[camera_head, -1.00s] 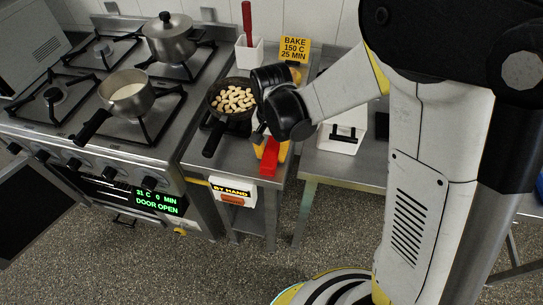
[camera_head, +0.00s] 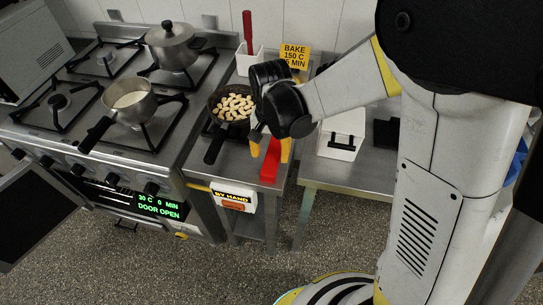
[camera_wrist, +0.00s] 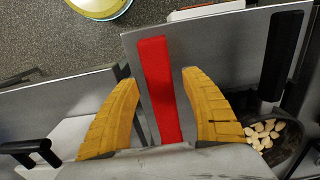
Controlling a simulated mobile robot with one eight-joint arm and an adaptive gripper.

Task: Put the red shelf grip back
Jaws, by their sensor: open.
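The red shelf grip (camera_head: 270,163) is a long red bar lying on the steel counter, near its front edge. My gripper (camera_head: 271,150) is above it with the yellow fingers apart. In the wrist view the red grip (camera_wrist: 162,95) lies lengthwise between the two open fingers, with a gap on each side. Nothing is held. The far end of the grip is hidden behind my gripper in both views.
A pan of pale nuts (camera_head: 232,106) stands left of my gripper. A white box marked BY HAND (camera_head: 233,197) hangs on the counter's front. A white holder (camera_head: 250,60) with a red handle and a yellow BAKE sign (camera_head: 295,55) are behind. The oven door (camera_head: 40,210) is open.

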